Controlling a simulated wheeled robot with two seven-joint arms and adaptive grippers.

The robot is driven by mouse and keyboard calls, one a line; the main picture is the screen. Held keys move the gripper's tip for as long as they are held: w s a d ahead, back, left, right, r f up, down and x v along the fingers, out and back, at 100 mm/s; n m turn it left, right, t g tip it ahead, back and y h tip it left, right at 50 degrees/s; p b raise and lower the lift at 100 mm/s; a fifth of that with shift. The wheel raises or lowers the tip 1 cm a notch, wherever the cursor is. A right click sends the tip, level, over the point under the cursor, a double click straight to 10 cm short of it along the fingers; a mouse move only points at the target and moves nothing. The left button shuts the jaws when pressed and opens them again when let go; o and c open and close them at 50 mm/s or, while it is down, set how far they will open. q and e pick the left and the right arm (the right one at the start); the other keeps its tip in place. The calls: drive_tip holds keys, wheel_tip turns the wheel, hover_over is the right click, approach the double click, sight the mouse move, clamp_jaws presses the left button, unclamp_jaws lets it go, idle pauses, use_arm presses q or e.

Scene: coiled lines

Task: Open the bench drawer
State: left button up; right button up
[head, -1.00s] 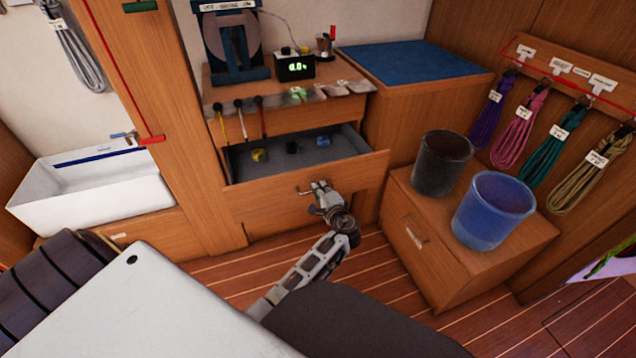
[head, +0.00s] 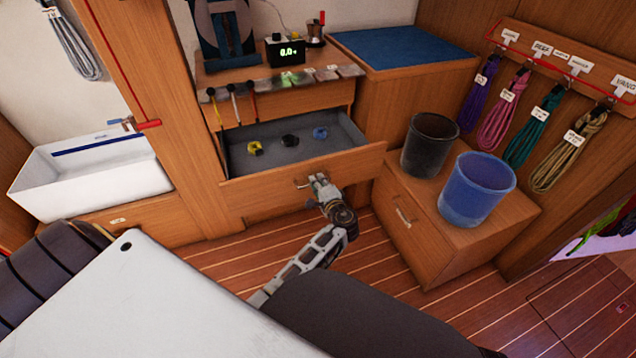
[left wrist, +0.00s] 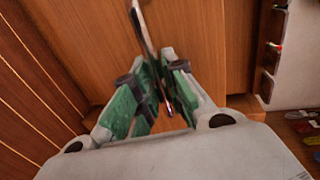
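The bench drawer (head: 240,197) stands well out from the bench below the worktop, its grey inside in view. Its metal handle (head: 301,185) is on the front panel. My left gripper (head: 316,181) is at this handle, with the arm reaching up from below. In the left wrist view the green-padded fingers of my left gripper (left wrist: 153,95) are closed around the handle bar (left wrist: 142,28), which runs up between them. A yellow coil (head: 255,149), a black coil (head: 290,140) and a blue coil (head: 320,133) lie in the drawer. My right gripper is out of view.
A black bucket (head: 430,146) and a blue bucket (head: 477,190) stand on a wooden locker (head: 400,240) right of the drawer. A white sink (head: 95,180) is at left. Several coiled lines hang at right. Plank floor (head: 395,290) lies free before the drawer.

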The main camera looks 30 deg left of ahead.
use_arm(q)
drive_tip(key=shift+o, duration=1.4)
